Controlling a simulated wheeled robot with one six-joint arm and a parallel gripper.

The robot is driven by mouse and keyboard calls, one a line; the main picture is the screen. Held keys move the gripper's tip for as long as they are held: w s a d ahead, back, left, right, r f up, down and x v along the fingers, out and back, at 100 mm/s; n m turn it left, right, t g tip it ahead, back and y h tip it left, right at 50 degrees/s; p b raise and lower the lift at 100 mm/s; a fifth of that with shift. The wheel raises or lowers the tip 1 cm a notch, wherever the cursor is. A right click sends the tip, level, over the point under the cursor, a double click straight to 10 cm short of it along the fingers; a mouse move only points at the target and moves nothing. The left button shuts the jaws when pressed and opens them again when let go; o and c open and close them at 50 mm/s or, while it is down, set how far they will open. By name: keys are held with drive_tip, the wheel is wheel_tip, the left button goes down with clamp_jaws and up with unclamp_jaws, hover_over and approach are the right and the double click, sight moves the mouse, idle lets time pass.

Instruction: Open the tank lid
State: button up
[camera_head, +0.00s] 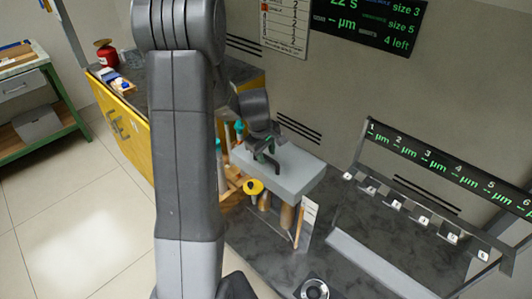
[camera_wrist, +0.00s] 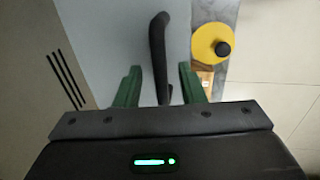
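The tank lid (camera_head: 292,172) is a flat light-grey slab on the bench, and it looks level and closed. In the wrist view the lid (camera_wrist: 108,45) fills the middle-left, with a dark bar handle (camera_wrist: 158,45) on it. My gripper (camera_head: 264,163) is over the lid's left part. In the wrist view my gripper's green fingers (camera_wrist: 160,85) are open, one on each side of the handle, with gaps between handle and fingers. The tank body below the lid is mostly hidden in the head view.
A yellow round knob-like part (camera_head: 254,187) and brown rods (camera_head: 286,215) are beside and under the lid. A wall with slots stands behind. A numbered rack (camera_head: 420,205) is at the right, and a round dark dial (camera_head: 315,290) at the front. Bench between is mostly clear.

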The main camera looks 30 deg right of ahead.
drive_tip(key=shift+c, duration=0.3)
clamp_jaws()
drive_tip(key=shift+r, duration=0.15)
